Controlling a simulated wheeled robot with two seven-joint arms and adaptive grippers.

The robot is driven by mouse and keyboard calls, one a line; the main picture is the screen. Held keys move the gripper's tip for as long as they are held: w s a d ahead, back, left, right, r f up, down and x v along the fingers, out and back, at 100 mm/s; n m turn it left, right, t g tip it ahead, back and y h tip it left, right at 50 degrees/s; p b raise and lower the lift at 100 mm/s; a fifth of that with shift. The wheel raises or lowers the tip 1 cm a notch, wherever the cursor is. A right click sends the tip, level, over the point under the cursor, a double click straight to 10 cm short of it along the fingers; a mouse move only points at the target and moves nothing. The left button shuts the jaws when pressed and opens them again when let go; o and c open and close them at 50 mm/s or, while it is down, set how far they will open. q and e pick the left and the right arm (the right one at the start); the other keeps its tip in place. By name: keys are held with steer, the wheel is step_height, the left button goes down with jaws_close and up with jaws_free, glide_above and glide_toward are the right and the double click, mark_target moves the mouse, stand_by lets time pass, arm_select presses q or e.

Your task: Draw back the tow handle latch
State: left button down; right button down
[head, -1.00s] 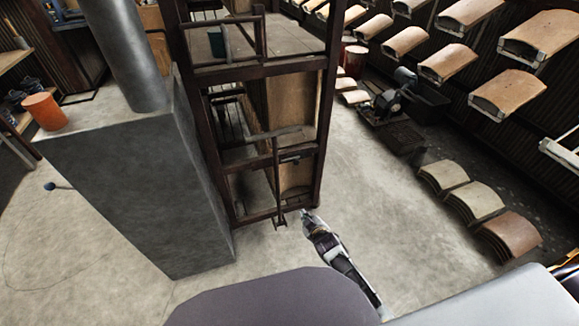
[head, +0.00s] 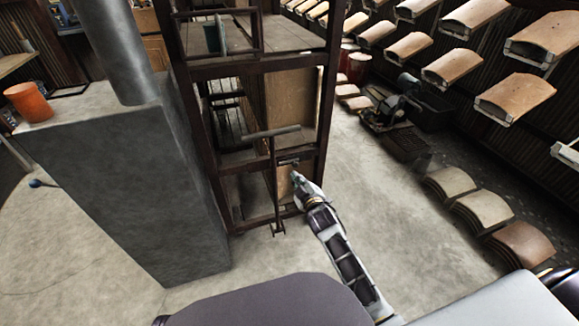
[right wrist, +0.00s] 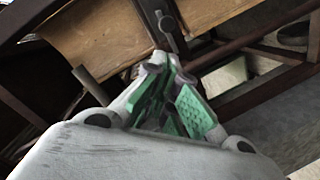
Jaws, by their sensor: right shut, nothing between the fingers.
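The tow handle (head: 272,185) is a dark upright bar with a crossbar on top, at the front of the dark metal frame cart. A small dark latch-like piece (head: 288,161) sits on the frame's rail just right of the bar; I cannot be sure that it is the latch. My right gripper (head: 295,174) is just below and right of that piece. In the right wrist view its green-padded fingers (right wrist: 163,66) are shut and empty, just below a metal piece with a rounded end (right wrist: 168,24). Contact cannot be told. My left gripper is not in view.
The dark frame cart (head: 250,65) has shelves and tan boards inside. A large grey block (head: 120,180) with an orange pot (head: 28,102) stands close on its left. Curved tiles (head: 480,208) lie on the floor at right.

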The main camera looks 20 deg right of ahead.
steer(key=shift+w, duration=0.15)
